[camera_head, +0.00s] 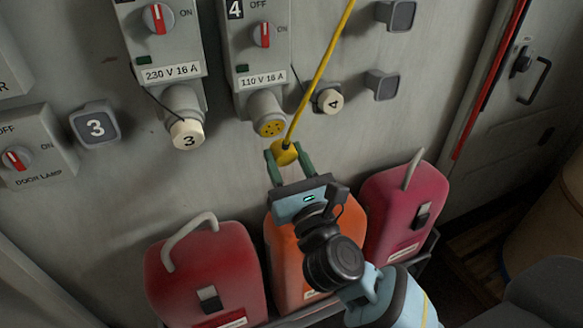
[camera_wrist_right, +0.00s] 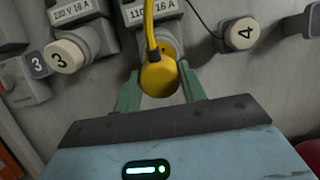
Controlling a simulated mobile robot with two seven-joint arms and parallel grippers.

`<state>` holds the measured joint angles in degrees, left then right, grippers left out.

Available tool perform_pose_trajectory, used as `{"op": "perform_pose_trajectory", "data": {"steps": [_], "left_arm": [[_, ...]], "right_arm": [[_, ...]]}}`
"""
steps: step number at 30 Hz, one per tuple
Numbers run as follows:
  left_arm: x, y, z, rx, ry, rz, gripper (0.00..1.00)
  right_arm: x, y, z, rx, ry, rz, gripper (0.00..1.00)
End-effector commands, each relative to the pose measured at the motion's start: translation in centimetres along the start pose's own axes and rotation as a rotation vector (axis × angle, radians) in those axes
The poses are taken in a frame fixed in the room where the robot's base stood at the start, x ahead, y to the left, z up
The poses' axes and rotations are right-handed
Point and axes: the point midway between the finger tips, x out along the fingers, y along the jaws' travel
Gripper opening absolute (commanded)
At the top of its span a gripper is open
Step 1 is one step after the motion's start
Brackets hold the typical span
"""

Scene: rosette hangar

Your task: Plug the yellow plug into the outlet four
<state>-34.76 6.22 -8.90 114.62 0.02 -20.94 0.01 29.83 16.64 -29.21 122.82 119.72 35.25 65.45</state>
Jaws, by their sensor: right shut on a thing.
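The yellow plug (camera_head: 285,152) is held between the green fingers of my right gripper (camera_head: 288,158), with its yellow cable running up and to the right. In the right wrist view the plug (camera_wrist_right: 158,78) sits between the fingertips (camera_wrist_right: 160,88). Outlet four (camera_head: 268,115) is a grey angled socket under the box marked 4, with a yellow face with holes pointing down. The plug is just below and right of this face, apart from it in the head view. In the wrist view the plug hides most of the outlet. My left gripper is not in view.
The cap marked 4 (camera_head: 330,101) hangs right of the outlet. A socket left of it is covered by the cap marked 3 (camera_head: 187,134). Red (camera_head: 205,275), orange (camera_head: 288,260) and magenta (camera_head: 400,205) canisters stand below. Grey wall brackets (camera_head: 382,84) are at right.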

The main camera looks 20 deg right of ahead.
Motion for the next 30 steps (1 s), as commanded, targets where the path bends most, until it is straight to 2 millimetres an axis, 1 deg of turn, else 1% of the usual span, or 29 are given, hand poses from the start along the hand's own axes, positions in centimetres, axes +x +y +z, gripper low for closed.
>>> {"op": "perform_pose_trajectory", "data": {"steps": [1, 6, 12, 30], "left_arm": [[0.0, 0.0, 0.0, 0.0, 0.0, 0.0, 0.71], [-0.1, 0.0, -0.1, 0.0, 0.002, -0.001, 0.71], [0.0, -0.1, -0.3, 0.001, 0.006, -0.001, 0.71], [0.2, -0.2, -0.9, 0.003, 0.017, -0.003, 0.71]], "right_arm": [[0.5, 0.0, 0.1, -0.001, -0.002, 0.0, 0.04], [1.7, 0.0, 0.0, -0.001, -0.001, 0.0, 0.04], [2.4, 0.0, 0.0, 0.0, 0.0, 0.0, 0.04], [2.6, 0.0, 0.0, 0.0, 0.0, 0.0, 0.04]]}}
